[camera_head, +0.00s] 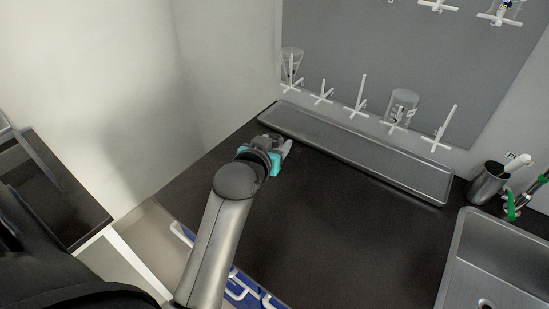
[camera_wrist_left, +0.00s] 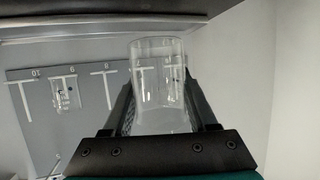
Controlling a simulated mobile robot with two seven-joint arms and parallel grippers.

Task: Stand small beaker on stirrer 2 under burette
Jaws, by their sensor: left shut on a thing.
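My left gripper (camera_head: 282,149) is above the dark worktop, near the left end of the long metal tray. In the left wrist view, a clear glass beaker (camera_wrist_left: 158,85) sits between the dark fingers, and the gripper is shut on it. The beaker's far end extends beyond the fingers. In the head view the held beaker is hard to make out at the fingertips. No stirrer or burette shows in either view. My right gripper is not in view.
A grey pegboard (camera_head: 400,45) with white pegs holds glassware, including a beaker (camera_head: 403,104) and another glass vessel (camera_head: 291,62). The metal tray (camera_head: 350,146) runs below it. A metal cup (camera_head: 487,183) and a sink (camera_head: 480,235) are at right. The middle worktop (camera_head: 330,220) is clear.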

